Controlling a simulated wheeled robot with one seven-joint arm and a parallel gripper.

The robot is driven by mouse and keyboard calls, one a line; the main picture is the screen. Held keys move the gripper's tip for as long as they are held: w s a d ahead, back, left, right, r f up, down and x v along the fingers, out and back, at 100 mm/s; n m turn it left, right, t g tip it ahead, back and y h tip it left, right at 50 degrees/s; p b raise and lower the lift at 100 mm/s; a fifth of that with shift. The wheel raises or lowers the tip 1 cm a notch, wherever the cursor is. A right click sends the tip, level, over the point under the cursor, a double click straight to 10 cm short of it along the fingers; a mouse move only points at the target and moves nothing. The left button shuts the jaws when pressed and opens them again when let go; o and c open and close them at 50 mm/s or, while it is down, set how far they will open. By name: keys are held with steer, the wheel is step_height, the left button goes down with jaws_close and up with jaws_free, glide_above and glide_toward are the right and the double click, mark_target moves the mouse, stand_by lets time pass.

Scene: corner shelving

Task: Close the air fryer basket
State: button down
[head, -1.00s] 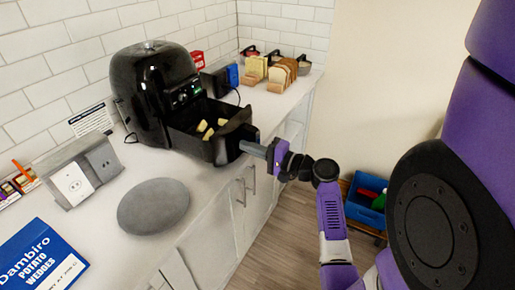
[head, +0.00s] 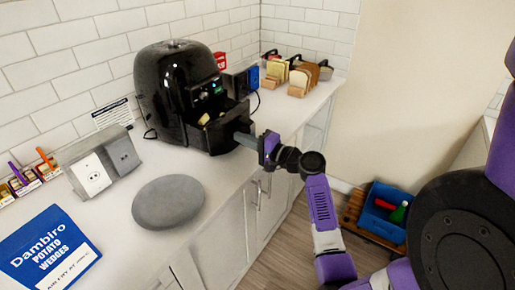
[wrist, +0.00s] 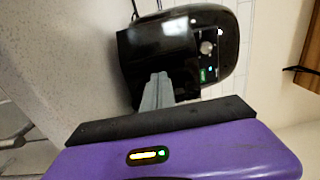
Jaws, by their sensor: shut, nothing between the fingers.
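The black air fryer (head: 172,85) stands on the counter against the tiled wall, and it also shows in the wrist view (wrist: 226,50). Its basket (head: 222,134) is still partly out at the front, with pale food pieces (head: 205,119) showing inside. My gripper (head: 240,138) is shut and empty, with its grey fingers at the basket's front. In the wrist view the shut fingers (wrist: 158,90) point at the fryer's front and hide part of it. I cannot tell exactly where they touch.
Bread in holders (head: 300,78) stands at the back right. A blue crate (head: 383,212) is near the floor.

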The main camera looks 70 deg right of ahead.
steer(key=b+x, duration=0.3)
steer(key=x, duration=0.9)
steer(key=shift+f, duration=0.15)
steer(key=shift+w+d+b, duration=0.1)
steer(key=shift+w+b, duration=0.25)
steer(key=shift+w, duration=0.2)
steer(key=shift+r, duration=0.2)
